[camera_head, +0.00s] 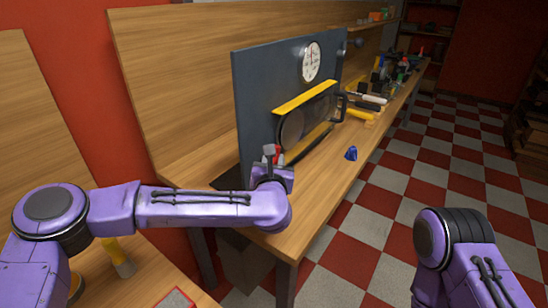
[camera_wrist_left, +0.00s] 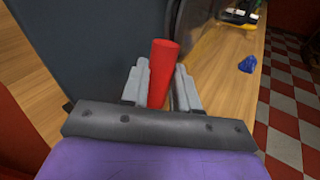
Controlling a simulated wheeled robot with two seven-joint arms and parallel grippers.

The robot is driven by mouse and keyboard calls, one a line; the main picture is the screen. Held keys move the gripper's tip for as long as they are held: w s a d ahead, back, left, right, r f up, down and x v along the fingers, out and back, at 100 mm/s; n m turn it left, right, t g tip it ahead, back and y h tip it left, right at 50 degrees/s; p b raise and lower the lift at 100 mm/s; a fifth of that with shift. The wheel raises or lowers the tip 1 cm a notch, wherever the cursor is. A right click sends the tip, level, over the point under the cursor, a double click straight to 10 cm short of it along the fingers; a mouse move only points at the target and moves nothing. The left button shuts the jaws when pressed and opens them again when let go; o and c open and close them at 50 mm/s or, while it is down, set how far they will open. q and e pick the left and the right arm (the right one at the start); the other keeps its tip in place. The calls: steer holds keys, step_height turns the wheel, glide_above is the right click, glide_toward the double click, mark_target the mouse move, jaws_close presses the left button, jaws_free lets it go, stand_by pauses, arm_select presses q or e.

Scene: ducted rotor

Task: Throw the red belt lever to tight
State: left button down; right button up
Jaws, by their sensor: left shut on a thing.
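The red belt lever (camera_wrist_left: 162,72) stands between the two fingers of my left gripper (camera_wrist_left: 160,85) in the left wrist view. The gripper is shut on it. In the head view my left gripper (camera_head: 270,155) is at the near lower edge of the dark upright panel (camera_head: 250,110). Only a little of the red lever (camera_head: 279,152) shows there, and its base is hidden. A belt loop with a yellow guard (camera_head: 303,97) is mounted on the panel. My right arm is at the lower right of the head view, and its gripper is out of frame.
A round white dial (camera_head: 311,61) is on the panel's upper part. A small blue object (camera_head: 351,153) lies on the wooden bench (camera_head: 330,180) to the right. Several tools crowd the bench's far end. The checkered floor is clear.

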arm_select(q)
steer(key=shift+f, duration=0.1)
stand_by(0.3)
steer(key=c, duration=1.1)
jaws_free()
steer(key=shift+w, duration=0.1)
steer(key=s, duration=0.3)
steer(key=s+r+b, duration=0.1)
steer(key=s, duration=0.3)
steer(key=s+b, duration=0.1)
steer(key=s, duration=0.2)
steer(key=shift+s+r, duration=0.2)
steer(key=shift+s, duration=0.05)
steer(key=shift+c, duration=0.4)
